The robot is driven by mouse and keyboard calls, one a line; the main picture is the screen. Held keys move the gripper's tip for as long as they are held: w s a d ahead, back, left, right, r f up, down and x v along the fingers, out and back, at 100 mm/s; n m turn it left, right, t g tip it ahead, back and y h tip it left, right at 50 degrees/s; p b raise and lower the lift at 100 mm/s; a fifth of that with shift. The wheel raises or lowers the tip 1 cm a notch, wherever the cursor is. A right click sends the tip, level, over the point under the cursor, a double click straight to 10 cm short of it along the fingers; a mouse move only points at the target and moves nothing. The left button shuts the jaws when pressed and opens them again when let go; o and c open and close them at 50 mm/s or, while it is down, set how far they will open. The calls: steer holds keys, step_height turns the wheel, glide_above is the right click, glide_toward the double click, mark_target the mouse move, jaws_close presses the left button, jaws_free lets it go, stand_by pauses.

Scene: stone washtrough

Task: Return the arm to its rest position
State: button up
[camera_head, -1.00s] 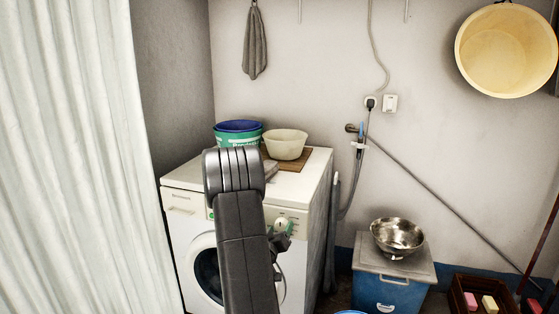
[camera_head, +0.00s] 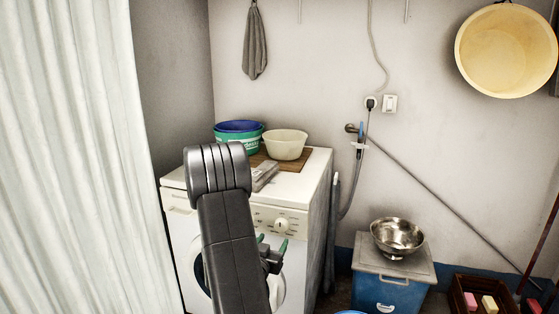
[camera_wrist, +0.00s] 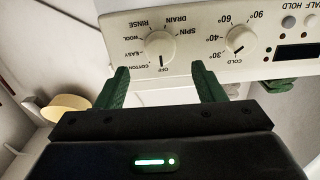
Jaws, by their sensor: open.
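My arm (camera_head: 228,225) rises in front of the white washing machine (camera_head: 313,185) in the head view, its dark grey elbow overlapping the machine's top left part. My gripper (camera_head: 273,242) is at the machine's front, just below the control panel. Its green fingers are spread and empty in the wrist view (camera_wrist: 162,85). Beyond them the control panel (camera_wrist: 200,72) appears upside down, with a programme dial (camera_wrist: 160,46) and a temperature dial (camera_wrist: 239,41). No contact between fingers and dials shows. The arm hides part of the round door.
On the machine are a blue and green tub (camera_head: 239,138), a cream bowl (camera_head: 285,145) and a board (camera_head: 294,165). A white curtain (camera_head: 70,150) hangs left. A blue box (camera_head: 385,292) bearing a steel bowl (camera_head: 397,236) stands right. A hose (camera_head: 345,210) hangs beside the machine.

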steer(key=v, duration=0.7)
steer(key=shift+r, duration=0.1)
